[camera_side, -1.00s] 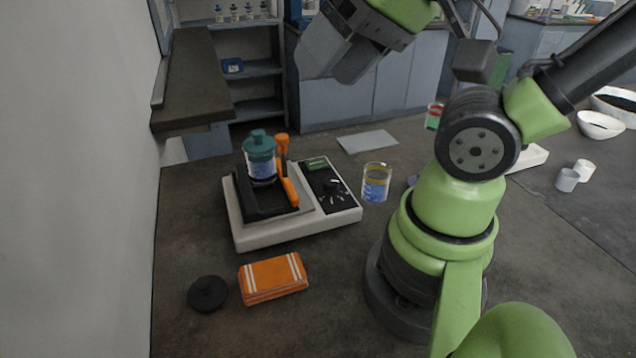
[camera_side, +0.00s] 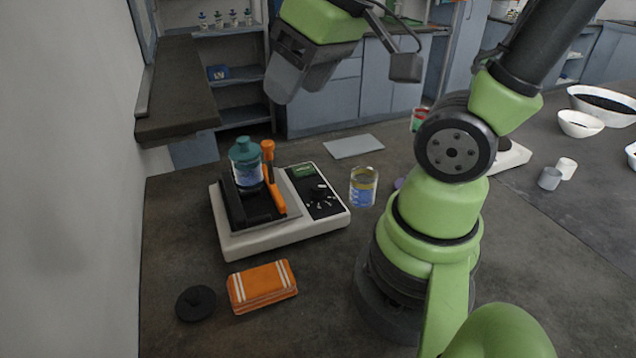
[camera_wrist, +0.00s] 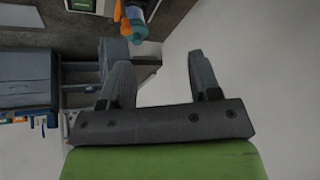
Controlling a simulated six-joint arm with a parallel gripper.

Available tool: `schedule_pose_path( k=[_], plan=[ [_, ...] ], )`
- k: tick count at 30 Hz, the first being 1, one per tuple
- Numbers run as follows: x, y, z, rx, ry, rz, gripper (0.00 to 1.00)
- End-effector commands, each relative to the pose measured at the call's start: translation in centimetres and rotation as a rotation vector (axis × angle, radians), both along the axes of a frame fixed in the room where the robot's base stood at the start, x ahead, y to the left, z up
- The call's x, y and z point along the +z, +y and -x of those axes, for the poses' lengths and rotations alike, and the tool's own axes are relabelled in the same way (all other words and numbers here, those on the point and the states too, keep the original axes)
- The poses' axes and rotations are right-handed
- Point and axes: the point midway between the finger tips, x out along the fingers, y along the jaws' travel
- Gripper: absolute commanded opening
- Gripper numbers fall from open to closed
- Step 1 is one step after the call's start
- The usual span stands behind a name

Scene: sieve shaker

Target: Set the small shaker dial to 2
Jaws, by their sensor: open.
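The small shaker (camera_side: 268,240) is a white base on the bench with a black platform on its left. A teal-lidded jar (camera_side: 246,165) stands on the platform beside an orange clamp handle (camera_side: 269,165). The dark dial (camera_side: 319,192) sits on the black control panel at the right, below a green display (camera_side: 303,170); its setting is too small to read. My gripper (camera_side: 283,85) is in the air above and behind the shaker, apart from it. In the wrist view my gripper (camera_wrist: 162,75) is open and empty, with the jar (camera_wrist: 136,20) and orange handle at the top.
A beaker with blue markings (camera_side: 363,187) stands close to the panel's right. A flat grey plate (camera_side: 353,146) lies behind. An orange striped pack (camera_side: 262,286) and a black disc (camera_side: 195,303) lie in front. A wall runs along the left.

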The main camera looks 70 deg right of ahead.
Motion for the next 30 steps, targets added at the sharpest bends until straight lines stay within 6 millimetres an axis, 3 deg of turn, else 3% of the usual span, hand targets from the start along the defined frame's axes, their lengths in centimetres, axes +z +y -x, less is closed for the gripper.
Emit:
schedule_pose_path(
  k=[6,13,23,30],
  plan=[
    [-5.9,-5.7,-2.7,0.221,0.24,0.155,0.57],
    [-11.7,-9.9,-2.5,0.463,0.403,0.182,0.57],
    [-14.9,-11.0,-2.0,0.559,0.445,0.174,0.57],
    [-18.9,-10.9,-1.9,0.557,0.448,0.169,0.57]
  ],
)
